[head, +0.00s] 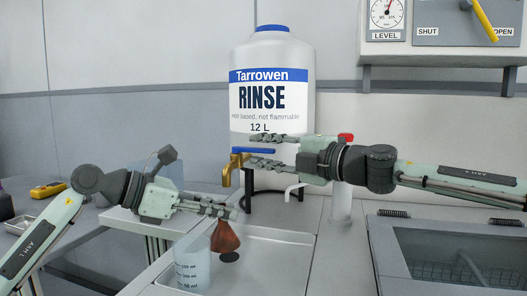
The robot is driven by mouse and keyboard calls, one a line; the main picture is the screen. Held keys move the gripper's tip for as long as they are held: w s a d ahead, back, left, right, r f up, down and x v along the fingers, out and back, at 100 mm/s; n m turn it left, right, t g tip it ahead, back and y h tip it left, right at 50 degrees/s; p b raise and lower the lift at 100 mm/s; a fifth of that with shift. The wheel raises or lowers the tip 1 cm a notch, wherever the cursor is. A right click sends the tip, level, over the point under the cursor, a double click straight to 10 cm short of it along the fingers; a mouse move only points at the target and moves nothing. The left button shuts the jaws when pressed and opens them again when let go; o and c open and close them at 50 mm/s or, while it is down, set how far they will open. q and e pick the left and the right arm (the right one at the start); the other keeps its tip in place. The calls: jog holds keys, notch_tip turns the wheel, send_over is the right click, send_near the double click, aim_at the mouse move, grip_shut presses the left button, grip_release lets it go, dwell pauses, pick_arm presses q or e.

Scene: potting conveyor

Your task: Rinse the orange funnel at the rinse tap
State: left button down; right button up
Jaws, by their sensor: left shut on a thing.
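The orange funnel (225,240) hangs over the sink with its wide end down. My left gripper (228,211) is shut on its upper, narrow part, which the fingers mostly hide. The brass rinse tap (229,173) comes out of the base of the large white RINSE container (270,72). Its spout is above the funnel and the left fingertips. The tap's blue lever (254,151) lies level. My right gripper (256,151) is open, with one finger above the lever and one below; I cannot tell whether they touch it.
A clear graduated beaker (193,266) stands just left of the funnel, close to my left gripper. The shallow sink (275,262) is otherwise clear. A glass-lidded bin (455,255) is at right.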

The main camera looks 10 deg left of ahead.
grip_shut()
jog(key=shift+s+a+r+m+t+h, duration=0.1)
jog(key=shift+s+m+t+h, duration=0.4)
jog(key=shift+m+t, duration=0.3)
jog(key=shift+s+m+t+h, duration=0.2)
jog(key=shift+m+t+h, duration=0.3)
jog(key=shift+t, duration=0.25)
jog(key=shift+s+m+t+h, duration=0.2)
jog(key=shift+m+t+h, duration=0.3)
jog(key=shift+t, duration=0.25)
grip_release()
jog(key=v, duration=1.2)
